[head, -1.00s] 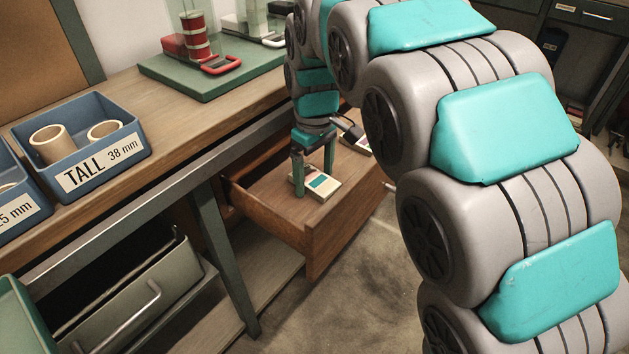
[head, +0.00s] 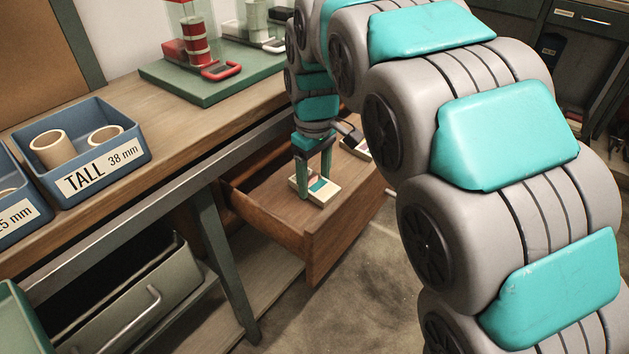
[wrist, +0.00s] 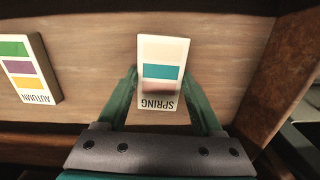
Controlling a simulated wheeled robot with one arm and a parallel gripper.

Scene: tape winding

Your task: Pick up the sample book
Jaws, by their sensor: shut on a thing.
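The sample book marked SPRING (wrist: 160,52), cream with a teal and a pinkish band, is in the open wooden drawer. In the head view the same book (head: 326,193) shows low between the green fingers. My gripper (wrist: 161,82) is shut on the book, one finger at each side. In the head view my gripper (head: 314,182) points down into the drawer. I cannot tell whether the book is clear of the drawer floor. A second book marked AUTUMN (wrist: 32,70), with green, purple and orange bands, lies apart to the left in the wrist view.
The wooden drawer (head: 335,238) is pulled out below the workbench (head: 165,135); its walls stand around the book. On the bench are a blue bin marked TALL (head: 118,174) and a green board (head: 185,88) with a red device. Bare floor lies in front.

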